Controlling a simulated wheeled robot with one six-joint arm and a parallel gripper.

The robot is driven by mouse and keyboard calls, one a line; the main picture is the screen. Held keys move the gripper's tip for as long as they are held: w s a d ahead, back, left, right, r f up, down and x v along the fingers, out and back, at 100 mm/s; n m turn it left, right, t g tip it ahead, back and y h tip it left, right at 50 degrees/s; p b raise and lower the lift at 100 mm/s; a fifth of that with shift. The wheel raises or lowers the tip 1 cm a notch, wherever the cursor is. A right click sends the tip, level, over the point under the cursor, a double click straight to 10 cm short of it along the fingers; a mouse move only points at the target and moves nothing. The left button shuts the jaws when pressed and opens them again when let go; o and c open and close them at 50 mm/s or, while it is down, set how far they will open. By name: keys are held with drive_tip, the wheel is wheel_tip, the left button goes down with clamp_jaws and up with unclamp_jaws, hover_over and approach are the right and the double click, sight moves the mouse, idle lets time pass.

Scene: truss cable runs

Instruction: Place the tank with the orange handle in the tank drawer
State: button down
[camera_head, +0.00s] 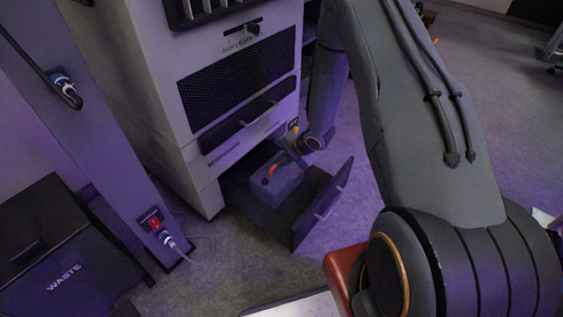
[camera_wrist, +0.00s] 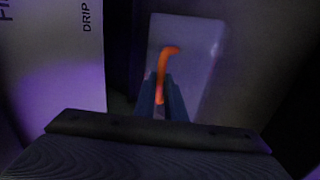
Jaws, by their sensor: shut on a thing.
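The grey tank (camera_head: 278,187) sits in the open tank drawer (camera_head: 264,214) at the bottom of the white machine. Its orange handle (camera_head: 275,168) curves up from its top. In the wrist view the tank (camera_wrist: 203,50) is a pale block and the orange handle (camera_wrist: 163,62) runs between my fingers. My gripper (camera_head: 289,160) reaches down over the tank from the right. It also shows in the wrist view (camera_wrist: 161,100), shut on the orange handle. I cannot tell whether the tank's underside touches the drawer floor.
The drawer's front panel (camera_head: 322,206) stands out to the right of the tank. The white machine (camera_head: 190,100) rises behind the drawer. A black waste bin (camera_head: 65,260) and a post with a red switch (camera_head: 153,222) stand at the left.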

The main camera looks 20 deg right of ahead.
drive_tip(key=c, duration=1.8)
unclamp_jaws()
drive_tip(key=shift+f, duration=0.1)
